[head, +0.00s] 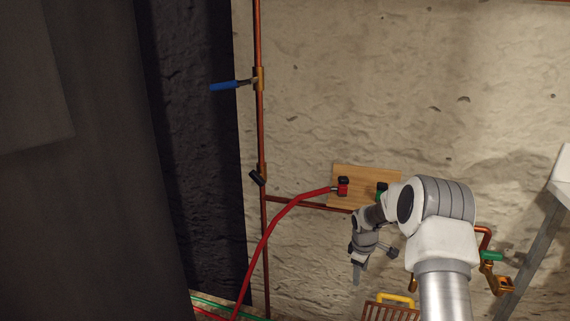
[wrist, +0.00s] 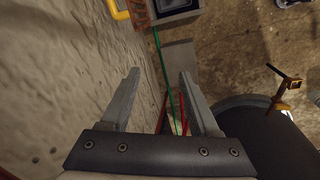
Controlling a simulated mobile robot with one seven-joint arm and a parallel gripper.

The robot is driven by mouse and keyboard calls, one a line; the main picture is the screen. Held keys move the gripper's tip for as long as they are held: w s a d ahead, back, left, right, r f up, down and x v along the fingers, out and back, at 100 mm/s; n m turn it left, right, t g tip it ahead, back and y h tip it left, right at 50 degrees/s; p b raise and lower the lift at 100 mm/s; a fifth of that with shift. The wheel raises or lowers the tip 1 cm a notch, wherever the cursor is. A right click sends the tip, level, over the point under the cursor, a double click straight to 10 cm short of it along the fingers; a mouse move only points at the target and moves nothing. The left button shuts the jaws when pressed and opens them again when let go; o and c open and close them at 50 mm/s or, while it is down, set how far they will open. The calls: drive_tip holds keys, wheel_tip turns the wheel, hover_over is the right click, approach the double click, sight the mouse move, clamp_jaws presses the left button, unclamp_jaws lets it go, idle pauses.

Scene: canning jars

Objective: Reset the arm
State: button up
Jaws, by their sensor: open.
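My arm (head: 440,230) reaches up at the right of the head view, in front of the stone wall, and bends down at its end. My gripper (head: 357,280) hangs low, pointing down, apart from the wall. In the wrist view my gripper (wrist: 161,85) has its two grey fingers spread wide with nothing between them. Beyond the fingers a green hose (wrist: 163,70) and red hoses show lower down.
A wooden board (head: 350,174) with red and green fittings is on the wall behind my arm. A copper pipe (head: 260,130) with a blue-handled valve (head: 225,86) runs up the wall. A red hose (head: 268,232) curves down from the board. A slatted crate (head: 385,312) stands below.

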drive_tip(key=s+a+r+m+t, duration=0.1)
drive_tip(key=s+a+r+m, duration=0.1)
drive_tip(key=s+r, duration=0.5)
drive_tip(key=s+a+r+m, duration=0.1)
drive_tip(key=s+r, duration=0.2)
drive_tip(key=r, duration=0.8)
drive_tip(key=s+a+r+m+t, duration=0.1)
drive_tip(key=s+a+r+m, duration=0.1)
drive_tip(key=s+r, duration=0.5)
drive_tip(key=s+a+r+m+t+y, duration=0.1)
drive_tip(key=s+a+r+m, duration=0.2)
drive_tip(key=s, duration=0.8)
drive_tip(key=s+a+r+m+t, duration=0.1)
drive_tip(key=s+r+m, duration=0.25)
drive_tip(key=s, duration=0.75)
wheel_tip(320, 180, up, 26)
drive_tip(key=p, duration=2.5)
drive_tip(key=shift+w+n+p, duration=0.25)
drive_tip(key=shift+n+p, duration=0.05)
drive_tip(key=shift+n, duration=0.05)
